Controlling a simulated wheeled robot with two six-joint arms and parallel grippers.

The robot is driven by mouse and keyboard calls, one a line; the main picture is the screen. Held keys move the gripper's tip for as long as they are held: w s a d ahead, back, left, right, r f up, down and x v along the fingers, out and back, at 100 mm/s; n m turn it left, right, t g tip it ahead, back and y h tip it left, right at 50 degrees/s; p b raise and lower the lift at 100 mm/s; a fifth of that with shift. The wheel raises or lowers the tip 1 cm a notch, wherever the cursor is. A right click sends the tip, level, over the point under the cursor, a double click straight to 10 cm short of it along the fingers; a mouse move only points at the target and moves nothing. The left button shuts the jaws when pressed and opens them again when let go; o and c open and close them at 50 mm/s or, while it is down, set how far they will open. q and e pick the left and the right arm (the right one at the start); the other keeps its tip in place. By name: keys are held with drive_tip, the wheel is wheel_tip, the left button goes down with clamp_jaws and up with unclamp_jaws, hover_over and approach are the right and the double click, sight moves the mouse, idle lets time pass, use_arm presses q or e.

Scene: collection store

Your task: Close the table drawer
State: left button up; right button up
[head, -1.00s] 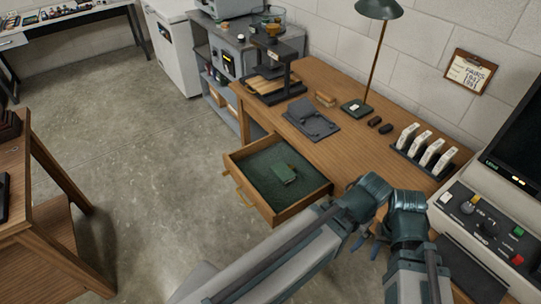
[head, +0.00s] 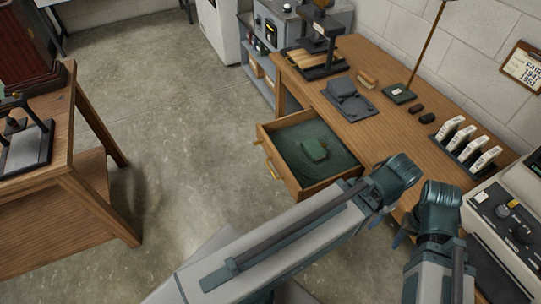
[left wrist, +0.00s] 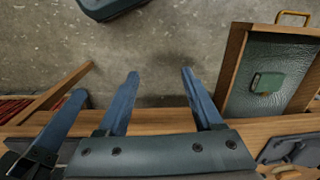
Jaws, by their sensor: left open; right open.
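The table drawer (head: 283,163) stands pulled out from the wooden table, with a brass handle (head: 268,168) on its front. A small green box (head: 315,149) lies on its dark green lining. In the left wrist view the open drawer (left wrist: 233,75) is at the right, with its handle (left wrist: 293,17) at the top. My left gripper (left wrist: 158,74) is open and empty, left of the drawer and apart from it. My right gripper (head: 400,240) is near the table's front edge, right of the drawer; its fingers are mostly hidden by the arms. Neither gripper touches the handle.
The wooden table (head: 390,130) carries a lamp base (head: 399,94), a grey pad (head: 348,97) and a rack of white pieces (head: 468,142). Another wooden table (head: 75,190) stands at the left. The floor (head: 195,130) between them is clear.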

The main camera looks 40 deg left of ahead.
use_arm(q)
drive_tip(key=w+a+f+n+b, duration=0.1)
drive_tip(key=w+a, duration=0.1)
drive_tip(key=a, duration=0.2)
drive_tip(key=w+a+f+n+t+h+b, duration=0.1)
drive_tip(key=a+f+n, duration=0.1)
drive_tip(key=a, duration=0.2)
drive_tip(key=w+a+f+n+b, duration=0.1)
drive_tip(key=w+a+b, duration=0.1)
drive_tip(key=a, duration=0.2)
drive_tip(key=shift+w+f+t+h, duration=0.3)
drive_tip(key=shift+w, duration=0.05)
drive_tip(key=c, duration=1)
drive_tip(key=w+a+f+n+t+b, duration=0.1)
drive_tip(key=a+f+n+t+b, duration=0.1)
drive_tip(key=a, duration=0.9)
drive_tip(key=shift+w+a+n+b, duration=0.2)
drive_tip(key=shift+w+n+b, duration=0.25)
drive_tip(key=shift+n, duration=0.55)
drive_tip(key=s+a+f+n+t+y+b, duration=0.1)
drive_tip(key=s+a+n+t+b, duration=0.2)
drive_tip(key=a, duration=0.9)
drive_tip(key=s+a+f+n+t+y+b, duration=0.1)
drive_tip(key=s+a+n+y+b, duration=0.2)
drive_tip(key=a, duration=1)
drive_tip(key=n+h+b, duration=0.1)
drive_tip(key=b, duration=0.6)
approach(268, 147)
drive_tip(key=shift+x, duration=2.3)
